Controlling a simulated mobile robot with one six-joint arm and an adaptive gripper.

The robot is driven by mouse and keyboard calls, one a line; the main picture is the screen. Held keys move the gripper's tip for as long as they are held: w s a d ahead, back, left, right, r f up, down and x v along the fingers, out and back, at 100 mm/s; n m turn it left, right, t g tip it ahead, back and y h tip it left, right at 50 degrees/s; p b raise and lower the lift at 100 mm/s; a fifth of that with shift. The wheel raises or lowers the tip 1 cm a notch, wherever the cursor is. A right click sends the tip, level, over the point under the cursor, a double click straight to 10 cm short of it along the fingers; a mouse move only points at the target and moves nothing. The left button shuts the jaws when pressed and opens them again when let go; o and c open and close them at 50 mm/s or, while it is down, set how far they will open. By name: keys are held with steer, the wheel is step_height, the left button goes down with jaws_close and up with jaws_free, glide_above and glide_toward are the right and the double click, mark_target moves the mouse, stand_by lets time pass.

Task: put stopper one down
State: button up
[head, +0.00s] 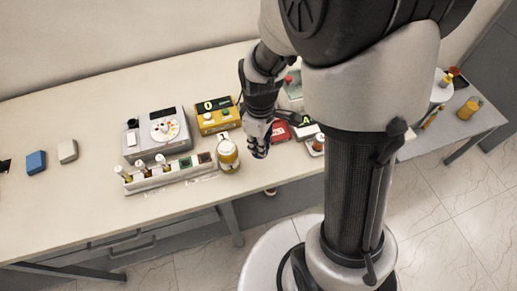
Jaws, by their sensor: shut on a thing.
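My gripper (259,150) points down above the front part of the long table, just right of a jar with a yellow label (228,155). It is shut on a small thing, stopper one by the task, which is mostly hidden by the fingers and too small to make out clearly. A white rack (170,177) with several coloured-top bottles or stoppers stands left of the jar, near the table's front edge. I cannot tell which of these tops belong to stopper one.
A red device (280,131) is close right of my gripper. A blue block (36,162) and a beige block (68,151) lie left, with bare table (60,215) in front.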

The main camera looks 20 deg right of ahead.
steer(key=shift+f+b, duration=0.75)
steer(key=shift+f, duration=1.7)
steer(key=shift+f, duration=0.1)
steer(key=shift+f, duration=0.15)
steer(key=o, duration=0.8)
steer(key=shift+c, duration=0.2)
